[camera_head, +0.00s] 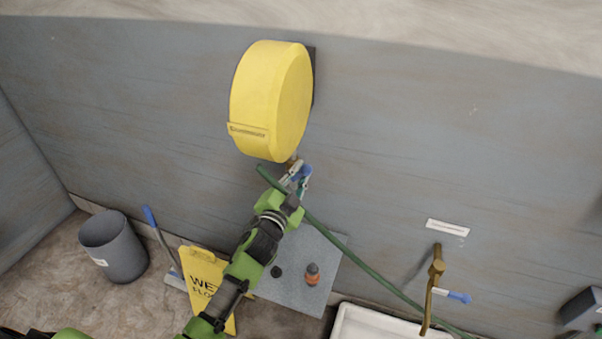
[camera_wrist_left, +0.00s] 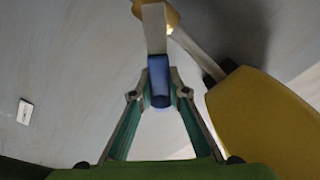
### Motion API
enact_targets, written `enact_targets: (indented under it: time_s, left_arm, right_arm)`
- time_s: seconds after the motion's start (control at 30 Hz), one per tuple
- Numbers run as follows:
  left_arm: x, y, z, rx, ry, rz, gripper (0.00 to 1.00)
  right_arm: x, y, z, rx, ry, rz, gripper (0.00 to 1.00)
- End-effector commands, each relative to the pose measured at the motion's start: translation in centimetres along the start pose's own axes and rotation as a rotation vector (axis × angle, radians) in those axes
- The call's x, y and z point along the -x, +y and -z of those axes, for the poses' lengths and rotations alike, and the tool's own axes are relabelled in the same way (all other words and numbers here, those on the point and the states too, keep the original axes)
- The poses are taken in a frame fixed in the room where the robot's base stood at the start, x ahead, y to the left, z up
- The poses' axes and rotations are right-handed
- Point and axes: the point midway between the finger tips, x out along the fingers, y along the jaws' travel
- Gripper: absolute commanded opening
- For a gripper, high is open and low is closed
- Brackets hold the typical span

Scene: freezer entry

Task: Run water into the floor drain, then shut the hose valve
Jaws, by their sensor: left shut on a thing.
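My left gripper (camera_head: 298,180) is raised against the wall, just below the yellow hose reel (camera_head: 268,100). In the left wrist view my gripper (camera_wrist_left: 160,92) is shut on the blue-gripped handle (camera_wrist_left: 159,75) of the hose valve. The handle's pale lever runs up to a brass valve body (camera_wrist_left: 160,13). A green hose (camera_head: 358,262) starts near the gripper and runs down to the right, past the white basin. A dark round thing (camera_head: 277,271) lies on a grey panel; I cannot tell whether it is the drain. I see no water. My right gripper is not in view.
A brass tap (camera_head: 437,270) with a blue handle (camera_head: 456,297) stands over a white basin (camera_head: 375,325). An orange bottle (camera_head: 312,275) stands on the grey panel (camera_head: 325,262). A yellow wet-floor sign (camera_head: 204,272), a grey bin (camera_head: 112,248) and a blue-handled tool (camera_head: 151,217) are left.

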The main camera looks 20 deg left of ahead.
Motion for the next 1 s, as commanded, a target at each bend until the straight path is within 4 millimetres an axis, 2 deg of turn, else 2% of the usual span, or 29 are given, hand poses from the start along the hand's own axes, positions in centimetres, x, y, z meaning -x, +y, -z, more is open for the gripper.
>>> enact_targets:
  time_s: [0.2, 0.23, 0.27, 0.3, 0.67, 0.83, 1.0]
  left_arm:
    - [0.0, 0.1, 0.0, 0.000, -0.001, -0.001, 0.00]
    - [0.0, 0.1, 0.0, 0.000, -0.001, -0.001, 0.23]
    - [0.0, 0.1, 0.0, 0.000, -0.001, -0.001, 0.31]
    - [0.0, 0.1, 0.0, 0.000, -0.001, -0.001, 0.33]
    - [0.3, 0.1, -0.1, -0.001, -0.001, -0.001, 0.33]
    - [2.3, 0.1, -0.1, -0.001, -0.001, -0.002, 0.33]
    - [5.9, 0.1, -0.1, -0.001, -0.001, -0.002, 0.33]
  right_arm:
    - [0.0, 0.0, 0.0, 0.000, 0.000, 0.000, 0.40]
    - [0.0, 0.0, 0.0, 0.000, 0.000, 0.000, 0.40]
    - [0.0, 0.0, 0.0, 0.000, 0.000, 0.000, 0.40]
    - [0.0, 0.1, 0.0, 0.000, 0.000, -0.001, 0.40]
    - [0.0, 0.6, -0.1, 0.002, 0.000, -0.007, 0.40]
    - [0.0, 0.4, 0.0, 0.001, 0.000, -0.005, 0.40]
    - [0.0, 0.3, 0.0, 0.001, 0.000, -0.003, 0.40]
